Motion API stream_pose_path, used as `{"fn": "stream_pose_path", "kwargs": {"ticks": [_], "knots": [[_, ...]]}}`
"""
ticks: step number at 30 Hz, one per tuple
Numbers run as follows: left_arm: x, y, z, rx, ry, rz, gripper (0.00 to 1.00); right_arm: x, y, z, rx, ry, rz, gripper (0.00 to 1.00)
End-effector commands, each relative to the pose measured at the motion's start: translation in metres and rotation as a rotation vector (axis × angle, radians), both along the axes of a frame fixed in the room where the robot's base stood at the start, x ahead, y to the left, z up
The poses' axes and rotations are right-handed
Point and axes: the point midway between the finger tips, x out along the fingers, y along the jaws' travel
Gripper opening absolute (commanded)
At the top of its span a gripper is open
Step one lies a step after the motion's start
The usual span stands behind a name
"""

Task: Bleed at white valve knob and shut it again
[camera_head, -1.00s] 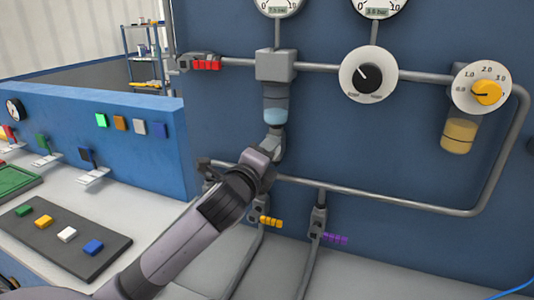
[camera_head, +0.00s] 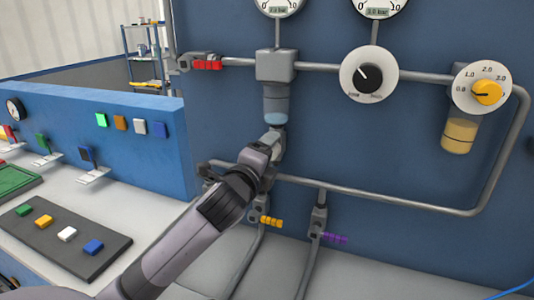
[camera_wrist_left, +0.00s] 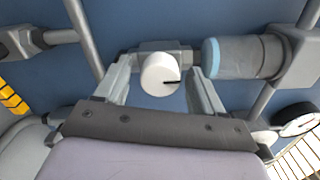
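The white valve knob (camera_wrist_left: 160,74) shows in the left wrist view, its black mark pointing right. It sits beside the clear bowl with light blue liquid (camera_wrist_left: 238,57). My left gripper (camera_wrist_left: 160,78) has a finger on each side of the knob, with a narrow gap visible on both sides. In the head view the bowl (camera_head: 276,104) hangs under a grey block, with pale blue liquid at its bottom. My left gripper (camera_head: 277,141) is just below it and hides the knob there. My right gripper is not in view.
A black-knobbed dial (camera_head: 369,77), a yellow-knobbed dial (camera_head: 487,92) and a yellow-liquid bowl (camera_head: 459,134) are to the right. Red (camera_head: 207,64), orange (camera_head: 271,221) and purple (camera_head: 335,239) handles sit on nearby pipes. Two gauges are cut off at the top.

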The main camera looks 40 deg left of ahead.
Motion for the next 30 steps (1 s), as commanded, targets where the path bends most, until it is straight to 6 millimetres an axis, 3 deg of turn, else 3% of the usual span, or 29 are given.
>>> {"fn": "stream_pose_path", "kwargs": {"ticks": [8,21,30], "knots": [[-0.003,-0.001,0.0,0.002,0.0,0.0,0.69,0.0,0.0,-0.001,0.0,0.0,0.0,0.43],[-0.055,-0.013,-0.001,0.003,0.0,-0.001,0.69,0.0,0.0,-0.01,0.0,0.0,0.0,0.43],[-0.07,-0.017,0.0,0.001,-0.001,0.0,0.69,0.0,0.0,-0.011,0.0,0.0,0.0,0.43]]}}
